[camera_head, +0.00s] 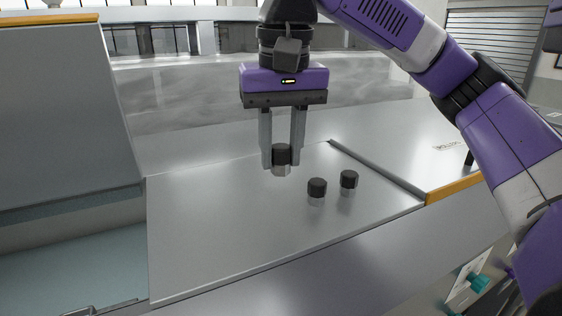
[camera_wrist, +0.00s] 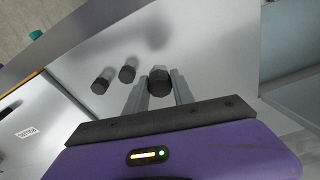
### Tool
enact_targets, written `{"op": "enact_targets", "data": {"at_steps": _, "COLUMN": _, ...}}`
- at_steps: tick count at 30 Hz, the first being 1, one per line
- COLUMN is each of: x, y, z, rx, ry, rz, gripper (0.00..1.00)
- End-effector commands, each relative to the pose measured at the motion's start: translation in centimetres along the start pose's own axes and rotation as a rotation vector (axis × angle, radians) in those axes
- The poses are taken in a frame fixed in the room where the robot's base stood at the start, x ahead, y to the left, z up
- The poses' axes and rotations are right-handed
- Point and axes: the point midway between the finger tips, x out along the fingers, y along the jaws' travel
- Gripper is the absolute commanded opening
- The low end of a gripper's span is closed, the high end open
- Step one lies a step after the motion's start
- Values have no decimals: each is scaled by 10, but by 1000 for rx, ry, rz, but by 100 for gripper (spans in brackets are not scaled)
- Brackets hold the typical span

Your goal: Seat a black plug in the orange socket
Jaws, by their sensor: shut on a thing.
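My gripper (camera_head: 282,160) points down over the metal plate, shut on a black plug (camera_head: 282,154) with a lighter lower end. In the wrist view the held plug (camera_wrist: 159,82) sits between the two fingers. It appears upright and a little above the plate, though the gap is hard to judge. Two more black plugs stand on the plate to the right in the head view: a nearer one (camera_head: 317,187) and one beside it (camera_head: 349,179). Both also show in the wrist view, left of the gripper (camera_wrist: 157,90). I see no orange socket in either view.
The grey metal plate (camera_head: 215,240) is clear at its left and front. A raised strip (camera_head: 375,172) runs along its right side, beside a panel with an orange edge (camera_head: 455,189). A tall grey panel (camera_head: 60,120) stands at the left above a pale recess (camera_head: 75,255).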

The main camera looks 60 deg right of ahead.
Motion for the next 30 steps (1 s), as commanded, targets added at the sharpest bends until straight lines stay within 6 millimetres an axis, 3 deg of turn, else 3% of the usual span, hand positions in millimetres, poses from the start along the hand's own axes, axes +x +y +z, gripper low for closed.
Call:
{"op": "enact_targets", "data": {"at_steps": 6, "x": -30, "y": 0, "z": -4, "rx": 1, "ry": 1, "rz": 2, "gripper": 0}}
{"op": "enact_targets", "data": {"at_steps": 30, "x": -71, "y": 0, "z": -9, "rx": 1, "ry": 0, "rz": 1, "gripper": 0}}
